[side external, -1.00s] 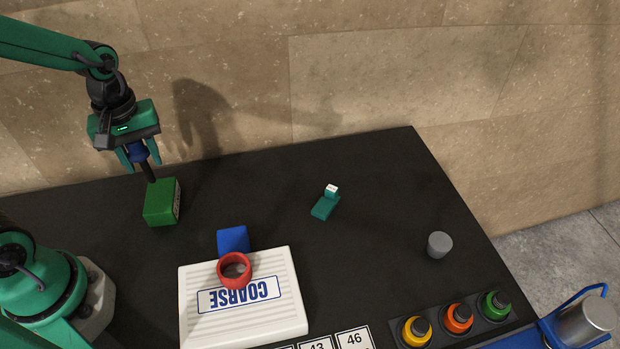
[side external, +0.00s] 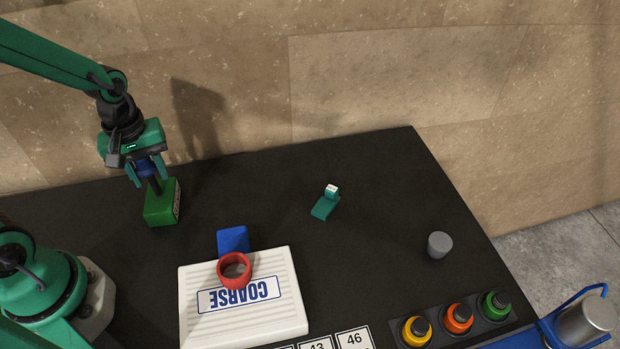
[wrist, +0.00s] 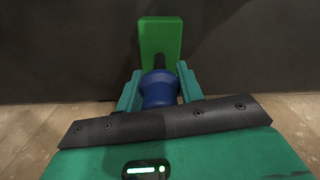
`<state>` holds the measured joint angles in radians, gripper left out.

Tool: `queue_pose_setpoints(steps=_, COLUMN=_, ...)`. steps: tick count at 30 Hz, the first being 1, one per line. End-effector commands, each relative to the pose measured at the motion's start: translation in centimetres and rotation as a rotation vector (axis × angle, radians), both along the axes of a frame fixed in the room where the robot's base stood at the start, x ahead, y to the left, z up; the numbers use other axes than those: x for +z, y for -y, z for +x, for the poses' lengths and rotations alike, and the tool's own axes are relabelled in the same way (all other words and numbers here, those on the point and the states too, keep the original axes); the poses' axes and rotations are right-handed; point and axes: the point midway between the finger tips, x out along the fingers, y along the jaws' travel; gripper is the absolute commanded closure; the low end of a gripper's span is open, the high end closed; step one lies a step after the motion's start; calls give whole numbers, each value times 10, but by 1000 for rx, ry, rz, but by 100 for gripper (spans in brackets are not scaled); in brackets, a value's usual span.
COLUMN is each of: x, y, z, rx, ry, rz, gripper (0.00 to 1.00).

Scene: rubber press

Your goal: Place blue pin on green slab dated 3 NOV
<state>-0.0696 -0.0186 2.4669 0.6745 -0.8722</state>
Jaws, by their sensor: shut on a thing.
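My gripper (side external: 147,178) is shut on the blue pin (side external: 146,169), which has a dark shaft pointing down. The green slab (side external: 160,206) lies on the black table at the left, with dark markings on its right side that are too small to read. The pin's shaft is over the slab's far edge; I cannot tell if it touches the slab. In the wrist view, the blue pin (wrist: 158,90) sits between the teal fingers, and its shaft overlaps the green slab (wrist: 161,35) in front of it.
A white COARSE board (side external: 200,328) carries a red ring (side external: 222,277), with a blue block (side external: 233,240) behind it. A teal object with a white top (side external: 325,207) and a grey cylinder (side external: 439,246) stand to the right.

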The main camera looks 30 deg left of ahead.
Motion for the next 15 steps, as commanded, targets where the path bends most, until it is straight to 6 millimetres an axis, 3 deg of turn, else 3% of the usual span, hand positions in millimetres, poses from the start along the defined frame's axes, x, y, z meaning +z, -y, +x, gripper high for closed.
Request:
queue_pose_setpoints(steps=5, x=-3, y=0, z=0, rx=0, ry=0, rz=0, gripper=89)
queue_pose_setpoints(steps=6, x=-3, y=0, z=0, rx=0, ry=0, rz=0, gripper=57)
queue_pose_setpoints(steps=9, x=-3, y=0, z=0, rx=0, ry=0, rz=0, gripper=41)
queue_pose_setpoints(steps=15, x=-3, y=0, z=0, rx=0, ry=0, rz=0, gripper=41)
